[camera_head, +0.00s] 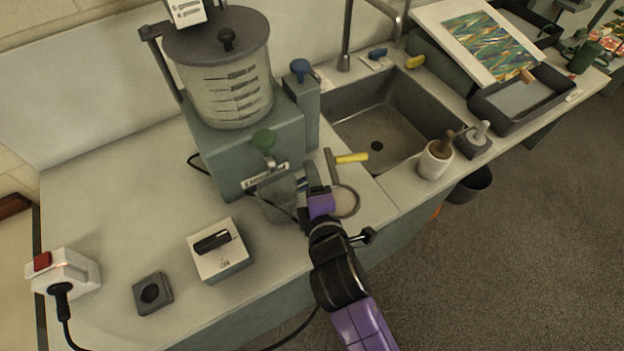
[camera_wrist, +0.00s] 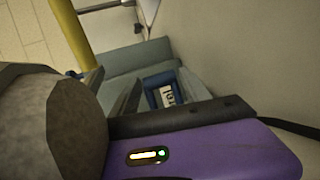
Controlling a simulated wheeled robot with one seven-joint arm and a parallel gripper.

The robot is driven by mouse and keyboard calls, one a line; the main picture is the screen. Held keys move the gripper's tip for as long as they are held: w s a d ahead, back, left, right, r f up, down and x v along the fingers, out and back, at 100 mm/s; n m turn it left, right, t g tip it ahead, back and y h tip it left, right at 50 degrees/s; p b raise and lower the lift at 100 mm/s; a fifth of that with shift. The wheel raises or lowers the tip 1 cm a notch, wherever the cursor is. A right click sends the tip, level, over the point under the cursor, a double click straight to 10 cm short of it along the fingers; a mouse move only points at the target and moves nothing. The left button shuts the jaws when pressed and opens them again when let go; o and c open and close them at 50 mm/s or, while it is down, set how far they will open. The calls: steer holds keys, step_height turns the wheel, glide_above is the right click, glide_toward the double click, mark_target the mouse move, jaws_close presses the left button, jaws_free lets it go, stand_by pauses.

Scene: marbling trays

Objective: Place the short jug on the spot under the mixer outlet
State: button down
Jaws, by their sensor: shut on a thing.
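A grey jug (camera_head: 277,197), which I take as the short jug, is in front of the mixer, below the tap. My gripper (camera_head: 308,205) is at the jug's right side and shut on it. The wrist link and jug hide the fingertips and the spot under the outlet. I cannot tell whether the jug's base touches the surface. In the wrist view a large grey rounded surface (camera_wrist: 50,125) fills the left, too close to identify.
A round pale disc (camera_head: 346,201) lies right of my gripper, near a yellow-handled tool (camera_head: 350,158). A white switch box (camera_head: 219,250) and a dark square block (camera_head: 153,293) stand front left.

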steer(key=c, duration=0.5)
jaws_free()
steer(key=shift+s, duration=0.1)
steer(key=b+v, duration=0.2)
steer(key=v, duration=1)
steer(key=shift+r, duration=0.1)
steer(key=s+d+f+m, duration=0.3)
steer(key=s+d+m, duration=0.1)
steer(key=s+d, duration=0.15)
steer(key=s+d+r+m+h, duration=0.2)
steer(key=s+d+m, duration=0.5)
steer(key=s+m, duration=0.1)
steer(key=s+d+r+m+h, duration=0.1)
steer(key=s+d+r+m, duration=0.2)
steer(key=s+d+m, duration=0.4)
steer(key=s+m, duration=0.2)
steer(key=s, duration=0.2)
steer(key=shift+d+r+t+h, duration=0.15)
steer(key=shift+r+t+h, duration=0.15)
steer(key=shift+h, duration=0.1)
steer(key=shift+f, duration=0.1)
